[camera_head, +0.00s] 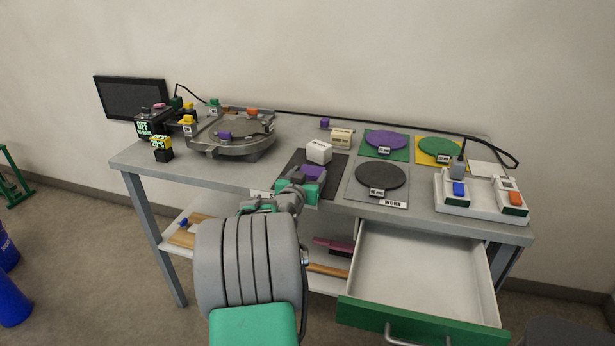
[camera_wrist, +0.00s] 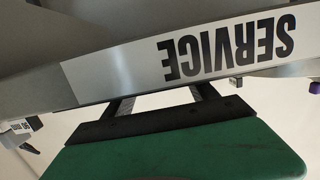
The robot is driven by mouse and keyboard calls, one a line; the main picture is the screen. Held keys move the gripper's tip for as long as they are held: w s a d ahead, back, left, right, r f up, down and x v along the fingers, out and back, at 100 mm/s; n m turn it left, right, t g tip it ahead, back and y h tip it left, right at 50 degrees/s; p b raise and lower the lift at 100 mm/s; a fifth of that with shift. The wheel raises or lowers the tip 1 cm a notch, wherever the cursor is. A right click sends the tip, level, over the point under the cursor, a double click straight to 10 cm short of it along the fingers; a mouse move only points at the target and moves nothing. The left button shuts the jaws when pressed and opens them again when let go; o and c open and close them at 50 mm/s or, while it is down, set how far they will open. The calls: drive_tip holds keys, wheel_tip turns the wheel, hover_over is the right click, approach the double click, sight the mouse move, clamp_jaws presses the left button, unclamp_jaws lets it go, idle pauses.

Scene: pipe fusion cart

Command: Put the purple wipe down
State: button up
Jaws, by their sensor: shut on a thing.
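My gripper (camera_head: 299,188), green and grey, is low over the front edge of the table, at the dark mat (camera_head: 297,161). A purple piece (camera_head: 313,173), which looks like the purple wipe, shows just beyond the gripper's green body. The gripper is shut on it; the fingertips are largely hidden in the head view. In the wrist view the two dark fingers (camera_wrist: 163,98) stand close to a white strip marked SERVICE (camera_wrist: 225,48). The wipe is not clearly seen there, and I cannot tell whether it touches the mat.
A white block (camera_head: 319,151) sits on the dark mat. To the right are the WORN plate with a dark disc (camera_head: 380,175), a purple disc (camera_head: 386,140), a green disc (camera_head: 438,147) and a switch box (camera_head: 480,194). A ring-shaped fixture (camera_head: 233,147) stands left. A drawer (camera_head: 424,268) is open.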

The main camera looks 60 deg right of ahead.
drive_tip(key=shift+f+b, duration=0.15)
drive_tip(key=shift+b, duration=0.2)
drive_tip(key=o, duration=1.3)
